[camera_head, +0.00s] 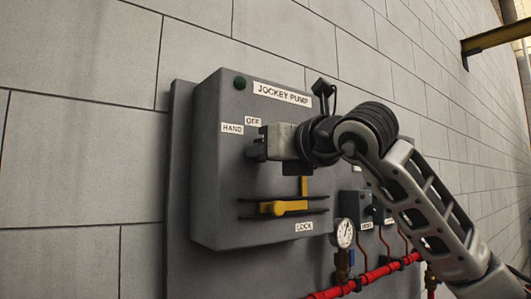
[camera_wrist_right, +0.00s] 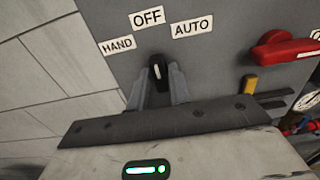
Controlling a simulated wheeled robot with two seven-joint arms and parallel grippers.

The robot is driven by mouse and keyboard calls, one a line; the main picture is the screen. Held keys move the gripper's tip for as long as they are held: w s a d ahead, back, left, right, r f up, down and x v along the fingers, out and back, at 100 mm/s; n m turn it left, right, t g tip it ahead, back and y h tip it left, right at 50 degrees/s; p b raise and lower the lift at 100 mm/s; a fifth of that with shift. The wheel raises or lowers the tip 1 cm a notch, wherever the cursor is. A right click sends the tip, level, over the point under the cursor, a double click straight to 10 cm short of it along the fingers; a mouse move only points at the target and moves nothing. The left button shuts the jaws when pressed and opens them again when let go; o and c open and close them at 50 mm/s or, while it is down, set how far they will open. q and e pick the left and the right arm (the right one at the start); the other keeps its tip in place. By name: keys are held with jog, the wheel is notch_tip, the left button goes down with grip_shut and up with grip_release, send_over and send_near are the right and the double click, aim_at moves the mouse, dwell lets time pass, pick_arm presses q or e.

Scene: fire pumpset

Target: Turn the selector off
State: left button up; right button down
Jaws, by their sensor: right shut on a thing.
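The selector (camera_wrist_right: 157,72) is a small black knob with a white mark on the grey jockey pump box (camera_head: 215,190). In the right wrist view its mark points up, roughly toward the OFF label (camera_wrist_right: 148,17). The HAND label (camera_wrist_right: 118,45) is to the left and the AUTO label (camera_wrist_right: 192,28) to the right. My right gripper (camera_head: 258,150) is shut on the selector, with one finger on each side of it; it also shows in the right wrist view (camera_wrist_right: 158,88). In the head view the gripper hides the knob. My left gripper is out of view.
A red handle (camera_wrist_right: 285,48) lies right of the selector. A yellow lever (camera_head: 285,207) sits below my gripper, above the LOCK label (camera_head: 304,227). A pressure gauge (camera_head: 344,233) and red pipe (camera_head: 375,274) are at the lower right. The block wall (camera_head: 80,150) left of the box is bare.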

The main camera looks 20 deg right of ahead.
jog(key=shift+r, duration=0.1)
jog(key=c, duration=1.4)
grip_release()
jog(key=shift+c, duration=0.2)
pick_arm(q)
jog(key=b, duration=0.2)
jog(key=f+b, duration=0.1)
jog(key=b, duration=0.1)
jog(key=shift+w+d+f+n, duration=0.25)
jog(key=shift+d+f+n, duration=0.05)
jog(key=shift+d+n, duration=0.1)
pick_arm(e)
jog(key=v, duration=1.6)
